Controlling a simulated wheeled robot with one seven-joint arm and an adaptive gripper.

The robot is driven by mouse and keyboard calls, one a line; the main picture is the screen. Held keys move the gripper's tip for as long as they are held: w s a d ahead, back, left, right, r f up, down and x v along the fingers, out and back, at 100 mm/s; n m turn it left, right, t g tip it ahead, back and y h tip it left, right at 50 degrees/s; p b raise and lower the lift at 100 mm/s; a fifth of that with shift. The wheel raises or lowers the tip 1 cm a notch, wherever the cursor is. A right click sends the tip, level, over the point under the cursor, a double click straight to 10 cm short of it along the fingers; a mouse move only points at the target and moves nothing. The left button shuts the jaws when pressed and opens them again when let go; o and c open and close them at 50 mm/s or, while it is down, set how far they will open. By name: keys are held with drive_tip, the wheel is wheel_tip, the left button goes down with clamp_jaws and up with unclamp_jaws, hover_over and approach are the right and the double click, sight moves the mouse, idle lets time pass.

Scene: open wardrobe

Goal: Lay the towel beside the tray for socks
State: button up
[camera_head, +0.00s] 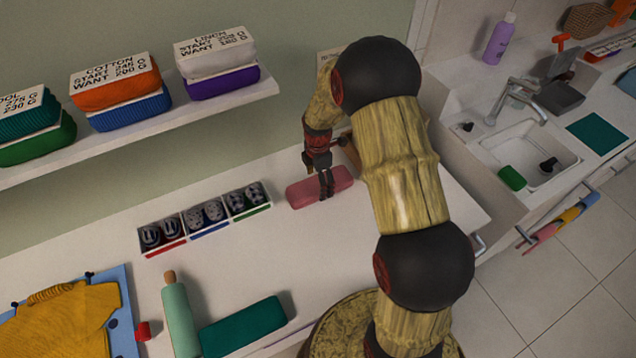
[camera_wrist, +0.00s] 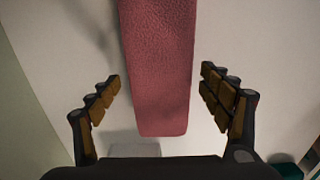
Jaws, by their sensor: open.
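The pink towel (camera_head: 303,194) is a flat oblong bundle on the white counter, right of the sock tray. The tray (camera_head: 210,231) is white with three compartments of rolled patterned socks and red, blue and green front strips. My gripper (camera_head: 327,186) points down at the towel. In the wrist view the towel (camera_wrist: 158,60) runs between the spread fingers of my gripper (camera_wrist: 160,82), with a gap on each side. My gripper is open and holds nothing. My fingers hide part of the towel in the head view.
A teal bundle (camera_head: 243,327) and a green rolling pin (camera_head: 180,318) lie at the front. A yellow garment (camera_head: 60,325) lies on a blue board at left. A shelf (camera_head: 200,112) with labelled bundles overhangs the back. The counter between tray and teal bundle is clear.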

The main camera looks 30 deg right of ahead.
drive_tip(key=shift+r+p, duration=1.95)
drive_tip(key=shift+r, duration=1.3)
drive_tip(key=shift+f, duration=0.1)
drive_tip(key=shift+s+m, duration=0.1)
drive_tip(key=shift+m, duration=0.7)
drive_tip(key=s+a+r+m+t, duration=0.2)
drive_tip(key=s+r+m, duration=0.3)
drive_tip(key=s+r, duration=0.3)
drive_tip(key=s+a+r+m+t+b, duration=0.1)
drive_tip(key=s+a+r+m, duration=0.4)
drive_tip(key=s+r, duration=0.4)
drive_tip(key=s+a+r+m+t+b, duration=0.1)
drive_tip(key=s+a+r+m, duration=0.3)
drive_tip(key=s+r, duration=0.5)
wheel_tip(320, 180, up, 4)
drive_tip(key=shift+a+f+m+t, duration=0.15)
drive_tip(key=shift+m+t, duration=0.65)
drive_tip(key=shift+m, duration=0.4)
